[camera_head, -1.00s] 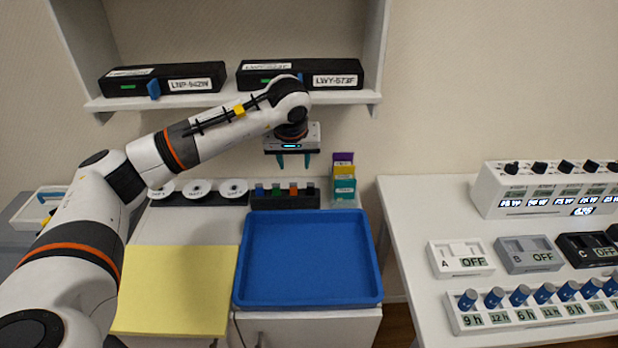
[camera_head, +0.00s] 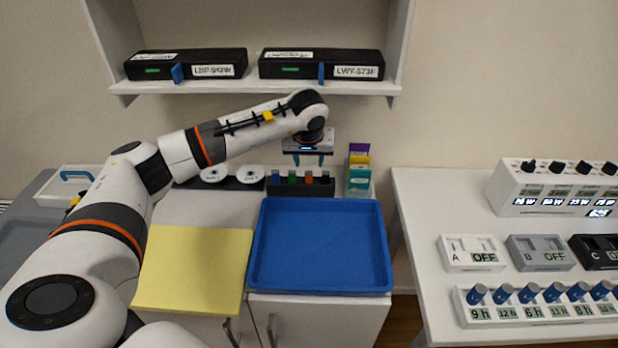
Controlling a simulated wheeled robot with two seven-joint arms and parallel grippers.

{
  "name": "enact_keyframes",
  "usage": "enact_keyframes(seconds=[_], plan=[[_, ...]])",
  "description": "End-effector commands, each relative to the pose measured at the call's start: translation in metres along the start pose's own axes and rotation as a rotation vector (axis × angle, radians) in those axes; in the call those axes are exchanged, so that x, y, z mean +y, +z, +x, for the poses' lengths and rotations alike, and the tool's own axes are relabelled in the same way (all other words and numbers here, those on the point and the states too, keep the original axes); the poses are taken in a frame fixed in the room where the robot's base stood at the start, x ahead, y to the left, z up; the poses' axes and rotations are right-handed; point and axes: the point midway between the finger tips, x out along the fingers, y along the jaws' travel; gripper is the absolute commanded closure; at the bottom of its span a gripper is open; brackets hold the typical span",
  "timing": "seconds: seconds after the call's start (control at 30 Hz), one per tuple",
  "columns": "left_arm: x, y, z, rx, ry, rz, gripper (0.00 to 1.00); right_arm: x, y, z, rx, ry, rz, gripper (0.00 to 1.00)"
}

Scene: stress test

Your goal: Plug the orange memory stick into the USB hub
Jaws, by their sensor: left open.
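The orange memory stick (camera_head: 308,180) stands upright in a black rack (camera_head: 300,190) at the back of the left table, with blue, green and another stick beside it. My left gripper (camera_head: 309,162) points down just above and in line with the orange stick. Its two teal fingers are apart with nothing between them. They look clear of the sticks, though the exact gap is hard to judge. I cannot pick out the USB hub with certainty. My right gripper is not in view.
A blue tray (camera_head: 320,286) and a yellow mat (camera_head: 193,270) lie in front of the rack. Coloured cards (camera_head: 359,171) stand close right of it. White discs (camera_head: 250,175) sit left. A shelf (camera_head: 260,88) with black boxes hangs above.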

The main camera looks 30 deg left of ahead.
Motion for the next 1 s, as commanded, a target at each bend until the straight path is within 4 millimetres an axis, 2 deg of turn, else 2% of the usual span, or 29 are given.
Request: enact_keyframes(seconds=[0.33, 0.7, 1.0], plan=[[0.000, 0.000, 0.003, 0.001, 0.000, 0.000, 0.56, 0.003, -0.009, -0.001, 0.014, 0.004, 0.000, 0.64], [0.001, 0.000, 0.050, 0.002, 0.001, -0.001, 0.56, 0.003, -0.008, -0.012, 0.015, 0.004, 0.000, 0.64], [0.000, 0.000, 0.054, 0.000, -0.001, 0.001, 0.56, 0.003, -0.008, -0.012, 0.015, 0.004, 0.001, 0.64]])
